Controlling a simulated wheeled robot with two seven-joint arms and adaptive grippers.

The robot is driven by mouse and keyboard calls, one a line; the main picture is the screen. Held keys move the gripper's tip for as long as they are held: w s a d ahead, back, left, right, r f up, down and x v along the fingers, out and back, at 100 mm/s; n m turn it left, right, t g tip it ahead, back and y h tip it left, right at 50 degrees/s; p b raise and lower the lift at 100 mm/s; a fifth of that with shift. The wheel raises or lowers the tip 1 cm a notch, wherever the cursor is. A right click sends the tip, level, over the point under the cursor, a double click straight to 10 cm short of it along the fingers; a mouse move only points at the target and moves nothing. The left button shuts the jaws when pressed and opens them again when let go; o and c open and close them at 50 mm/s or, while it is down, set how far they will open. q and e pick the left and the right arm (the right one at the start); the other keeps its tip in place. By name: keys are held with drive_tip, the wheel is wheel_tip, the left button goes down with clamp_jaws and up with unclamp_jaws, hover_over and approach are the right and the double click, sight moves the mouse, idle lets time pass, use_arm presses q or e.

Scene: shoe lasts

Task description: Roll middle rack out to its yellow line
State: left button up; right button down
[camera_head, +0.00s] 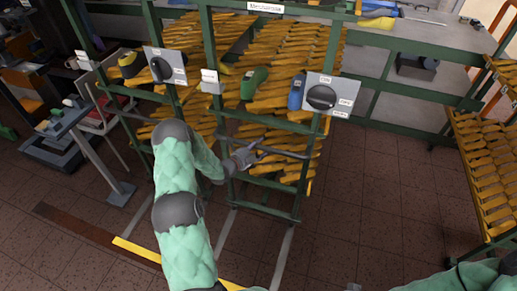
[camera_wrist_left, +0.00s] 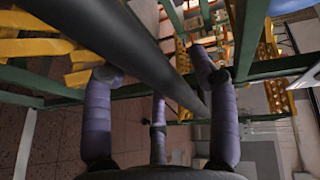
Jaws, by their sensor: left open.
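The middle rack (camera_head: 312,148) is a green frame loaded with yellow-orange shoe lasts, near the centre of the head view. A dark horizontal handle bar (camera_head: 285,153) crosses its front. My left gripper (camera_head: 250,154) is at this bar, towards its left part. In the left wrist view the dark bar (camera_wrist_left: 150,45) runs diagonally past the spread fingers of the open gripper (camera_wrist_left: 160,100); I cannot tell if they touch it. A yellow line (camera_head: 137,250) lies on the floor in front, partly hidden by my left arm. My right gripper is out of view.
Grey floor strips (camera_head: 282,258) run forward from the rack. Another rack (camera_head: 480,165) of lasts stands at the right. A grey stand (camera_head: 120,190) and a chair (camera_head: 100,115) are at the left. The tiled floor right of the middle rack is clear.

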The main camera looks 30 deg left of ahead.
use_arm(q)
clamp_jaws()
drive_tip(key=shift+s, duration=0.15)
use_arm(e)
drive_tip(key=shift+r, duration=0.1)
